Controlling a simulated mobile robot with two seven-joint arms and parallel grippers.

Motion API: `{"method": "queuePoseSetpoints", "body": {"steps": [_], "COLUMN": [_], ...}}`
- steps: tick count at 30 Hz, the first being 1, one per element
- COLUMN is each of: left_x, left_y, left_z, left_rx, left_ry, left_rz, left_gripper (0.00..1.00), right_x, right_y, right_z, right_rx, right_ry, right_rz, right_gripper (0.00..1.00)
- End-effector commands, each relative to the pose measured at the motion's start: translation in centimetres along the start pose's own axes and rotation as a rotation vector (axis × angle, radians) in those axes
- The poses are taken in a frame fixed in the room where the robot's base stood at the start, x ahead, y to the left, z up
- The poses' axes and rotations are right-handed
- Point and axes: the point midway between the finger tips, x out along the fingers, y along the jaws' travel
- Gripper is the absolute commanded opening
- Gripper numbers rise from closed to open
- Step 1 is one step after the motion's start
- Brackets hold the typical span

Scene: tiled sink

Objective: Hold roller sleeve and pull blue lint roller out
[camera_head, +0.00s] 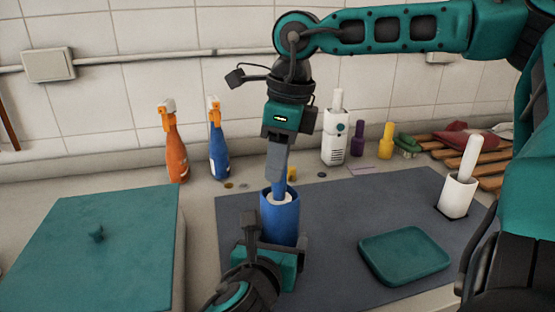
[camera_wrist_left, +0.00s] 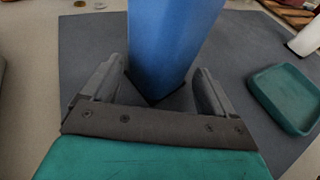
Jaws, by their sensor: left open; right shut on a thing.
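The blue roller sleeve (camera_head: 280,223) stands upright on the dark mat. The blue lint roller (camera_head: 279,190) sits in it, with its handle above the rim and a white roll showing inside the opening. My right gripper (camera_head: 278,172) comes from above and is shut on the handle. My left gripper (camera_head: 276,245) is low in front of the sleeve and open. In the left wrist view its fingers (camera_wrist_left: 157,85) stand on either side of the blue sleeve (camera_wrist_left: 170,40), with gaps showing. The sleeve's far side is hidden.
A teal tray (camera_head: 404,256) and a white holder with a white handle (camera_head: 458,195) are on the mat (camera_head: 345,220) to the right. A teal-topped box (camera_head: 95,245) is at left. Orange (camera_head: 176,150) and blue (camera_head: 218,150) spray bottles and a white bottle (camera_head: 335,140) stand behind.

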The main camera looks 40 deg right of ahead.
Motion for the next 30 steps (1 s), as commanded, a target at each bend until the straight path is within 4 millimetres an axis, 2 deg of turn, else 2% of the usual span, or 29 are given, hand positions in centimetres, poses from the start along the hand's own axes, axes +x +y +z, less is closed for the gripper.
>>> {"method": "queuePoseSetpoints", "body": {"steps": [6,15,16,21,22,23,30], "left_x": [1.4,1.6,1.6,1.6,1.6,1.6,1.6], "left_y": [0.2,0.2,0.2,0.2,0.2,0.2,0.2], "left_z": [-0.2,-0.2,-0.2,-0.2,-0.2,-0.2,-0.2], "left_rx": [0.0,-0.001,-0.001,-0.001,-0.001,-0.001,-0.001], "left_ry": [0.004,0.004,0.004,0.004,0.004,0.004,0.003], "left_rz": [0.006,0.005,0.005,0.005,0.005,0.005,0.004], "left_gripper": [0.84,0.84,0.91,0.75,0.95,0.98,1.0], "right_x": [0.0,0.1,0.1,0.2,0.2,0.2,0.3], "right_y": [0.3,0.4,0.4,0.4,0.4,0.4,0.4], "right_z": [0.0,-0.1,-0.1,-0.1,-0.1,-0.1,-0.1], "right_rx": [0.0,0.0,0.0,0.001,0.001,0.001,0.001], "right_ry": [0.001,0.002,0.003,0.004,0.004,0.004,0.006], "right_rz": [0.012,0.015,0.015,0.016,0.016,0.016,0.017], "right_gripper": [0.0,0.0,0.0,0.0,0.0,0.0,0.0]}}
